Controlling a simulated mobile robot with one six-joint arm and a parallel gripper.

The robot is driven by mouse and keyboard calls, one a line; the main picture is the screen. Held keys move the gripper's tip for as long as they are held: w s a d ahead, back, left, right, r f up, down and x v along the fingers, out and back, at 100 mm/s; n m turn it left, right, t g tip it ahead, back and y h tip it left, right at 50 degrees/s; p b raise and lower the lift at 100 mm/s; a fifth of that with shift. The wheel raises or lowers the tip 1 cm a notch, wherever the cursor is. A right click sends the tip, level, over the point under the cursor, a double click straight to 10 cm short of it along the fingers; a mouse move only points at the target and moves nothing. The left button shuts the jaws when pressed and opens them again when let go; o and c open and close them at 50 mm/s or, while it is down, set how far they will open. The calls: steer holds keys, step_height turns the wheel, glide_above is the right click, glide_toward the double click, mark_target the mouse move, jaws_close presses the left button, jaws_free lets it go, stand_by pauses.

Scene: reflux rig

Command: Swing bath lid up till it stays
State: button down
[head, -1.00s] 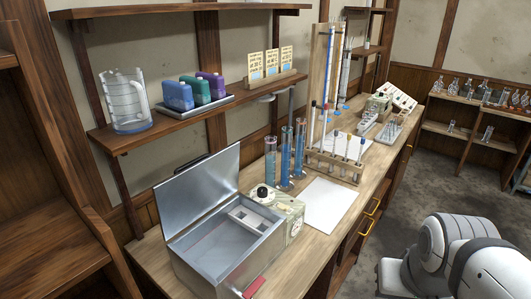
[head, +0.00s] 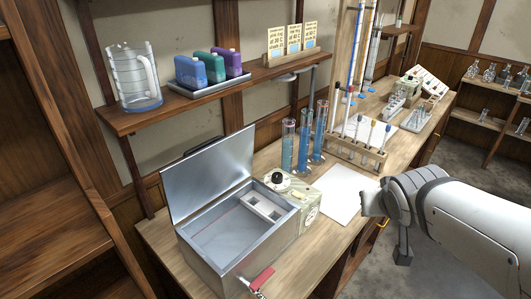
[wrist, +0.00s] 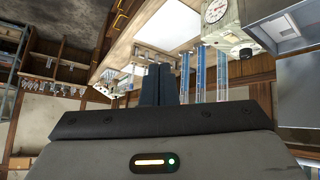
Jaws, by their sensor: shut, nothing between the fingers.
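The metal water bath (head: 240,262) stands at the near end of the bench. Its lid (head: 208,172) is raised, standing steeply along the back left edge, and the basin is uncovered. A white rack insert (head: 264,206) sits inside at the right. A red-handled part (head: 262,279) is on the bath's front side. In the wrist view, my gripper (wrist: 160,70) has its dark fingers together with nothing held, apart from the bath. Part of the bath (wrist: 285,28) and a grey metal panel (wrist: 300,90), probably the lid, show at the right edge there.
A control box with dial (head: 305,205) adjoins the bath. Tall blue-filled cylinders (head: 304,150) and a wooden tube rack (head: 355,152) stand beyond it. White paper (head: 343,190) lies on the bench. A shelf (head: 130,120) with a jug (head: 135,80) overhangs the back.

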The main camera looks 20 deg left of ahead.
steer(key=w+a+r+n+t+y, duration=0.15)
steer(key=w+a+n+y, duration=0.35)
steer(key=a, duration=0.6)
steer(key=n+g+y+b, duration=0.1)
steer(key=n+g+y, duration=0.2)
steer(key=n+y, duration=0.35)
glide_toward(214, 154)
steer(key=shift+m+y, duration=0.75)
steer(key=shift+d+f+b+x, duration=0.1)
steer(key=shift+f+b+x, duration=0.15)
steer(key=shift+x, duration=1.65)
steer(key=shift+d+f+b+x, duration=0.15)
steer(key=shift+b+x, duration=0.15)
steer(key=shift+x, duration=1.65)
steer(key=shift+f+b+x, duration=0.2)
steer(key=shift+b+x, duration=0.05)
steer(key=shift+x, duration=1.65)
steer(key=p+v, duration=0.3)
steer(key=v, duration=0.5)
steer(key=shift+d+r, duration=0.3)
steer(key=shift+r, duration=0.15)
steer(key=shift+w, duration=0.1)
